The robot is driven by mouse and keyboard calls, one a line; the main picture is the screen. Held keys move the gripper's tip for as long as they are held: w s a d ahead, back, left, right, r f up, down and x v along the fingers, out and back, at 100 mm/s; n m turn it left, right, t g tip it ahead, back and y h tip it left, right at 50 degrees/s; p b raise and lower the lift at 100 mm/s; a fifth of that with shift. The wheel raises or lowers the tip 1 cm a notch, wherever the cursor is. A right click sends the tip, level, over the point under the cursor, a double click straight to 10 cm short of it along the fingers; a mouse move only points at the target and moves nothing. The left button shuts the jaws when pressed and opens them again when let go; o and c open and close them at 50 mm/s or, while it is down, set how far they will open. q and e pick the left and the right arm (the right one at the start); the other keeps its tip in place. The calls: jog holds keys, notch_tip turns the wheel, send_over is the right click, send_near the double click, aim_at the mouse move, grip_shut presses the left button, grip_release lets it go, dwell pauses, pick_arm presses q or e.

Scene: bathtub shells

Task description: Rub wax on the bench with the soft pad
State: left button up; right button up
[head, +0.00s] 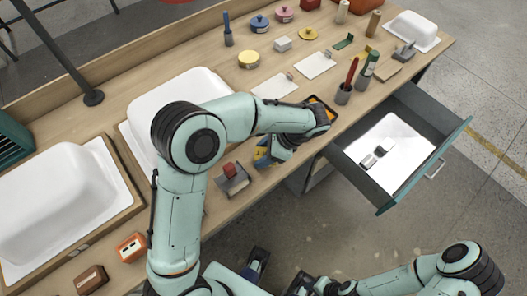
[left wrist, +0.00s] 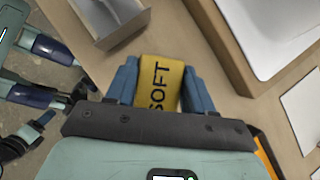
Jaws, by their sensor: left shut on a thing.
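The yellow soft pad (left wrist: 158,82), lettered SOFT, is between the blue fingers of my left gripper (left wrist: 160,88) in the left wrist view. The left gripper is shut on it. In the head view the left gripper (head: 266,154) is over the front edge of the wooden bench (head: 120,100), with a little yellow showing. I cannot tell whether the pad touches the bench. No label reading wax is legible; round tins in blue (head: 260,24), pink (head: 284,14) and yellow (head: 249,59) stand towards the back. My right arm (head: 440,272) is low at the lower right, its fingers unclear.
White tub shells (head: 60,205) take up the left and middle. A grey holder with a red block (head: 234,178) stands left of the gripper. A dark-rimmed orange tray (head: 330,104) is partly behind my wrist. An open drawer (head: 428,150) juts out at right.

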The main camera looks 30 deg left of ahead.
pick_arm(q)
jog(key=shift+f+b, duration=0.45)
jog(key=shift+f, duration=0.55)
